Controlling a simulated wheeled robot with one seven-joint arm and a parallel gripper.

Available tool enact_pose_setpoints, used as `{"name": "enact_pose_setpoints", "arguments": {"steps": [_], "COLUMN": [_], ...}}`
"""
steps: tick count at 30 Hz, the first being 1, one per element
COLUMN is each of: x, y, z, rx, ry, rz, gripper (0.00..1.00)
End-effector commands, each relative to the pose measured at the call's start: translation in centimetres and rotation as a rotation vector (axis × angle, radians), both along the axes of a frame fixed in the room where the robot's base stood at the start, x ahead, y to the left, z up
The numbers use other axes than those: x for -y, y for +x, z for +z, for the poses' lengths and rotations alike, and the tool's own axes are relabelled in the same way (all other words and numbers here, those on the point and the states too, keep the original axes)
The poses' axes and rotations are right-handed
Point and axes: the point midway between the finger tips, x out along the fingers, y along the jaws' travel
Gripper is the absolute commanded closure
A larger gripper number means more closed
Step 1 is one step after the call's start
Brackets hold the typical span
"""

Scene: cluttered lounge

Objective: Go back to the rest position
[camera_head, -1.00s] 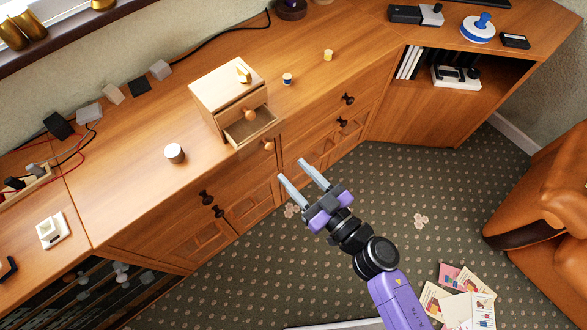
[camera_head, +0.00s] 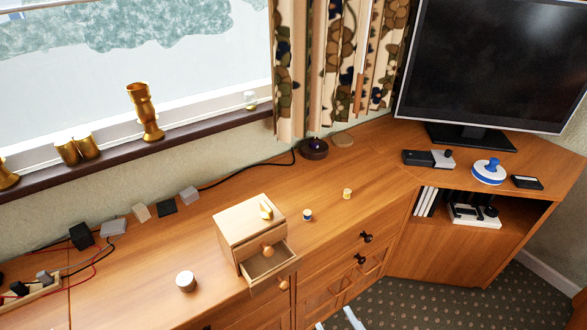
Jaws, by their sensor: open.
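My gripper (camera_head: 337,321) shows only as two pale fingertips at the bottom edge of the head view. The fingers are apart with nothing seen between them; the rest of the gripper is out of frame. They are in front of the sideboard, low and to the right of a small wooden drawer box (camera_head: 239,230). The box stands on the sideboard (camera_head: 340,222) with its lower drawer (camera_head: 268,264) pulled out. The open drawer looks empty.
A white cup (camera_head: 186,281) stands left of the box, and two small cylinders, blue-white (camera_head: 307,215) and yellow (camera_head: 347,193), stand right of it. A television (camera_head: 495,65) stands at back right. Cables and small blocks lie along the wall. Carpet (camera_head: 433,300) shows at lower right.

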Motion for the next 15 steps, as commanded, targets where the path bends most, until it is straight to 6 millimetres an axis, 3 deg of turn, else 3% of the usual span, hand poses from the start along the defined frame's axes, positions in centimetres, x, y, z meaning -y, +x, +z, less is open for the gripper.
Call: {"name": "enact_pose_setpoints", "arguments": {"steps": [9, 15], "x": [6.6, 9.3], "y": [-10.0, -16.2], "z": [2.9, 4.9], "rx": [-0.099, -0.222], "ry": [-0.004, 0.044], "rz": [-0.186, -0.303], "gripper": [0.55, 0.55]}}
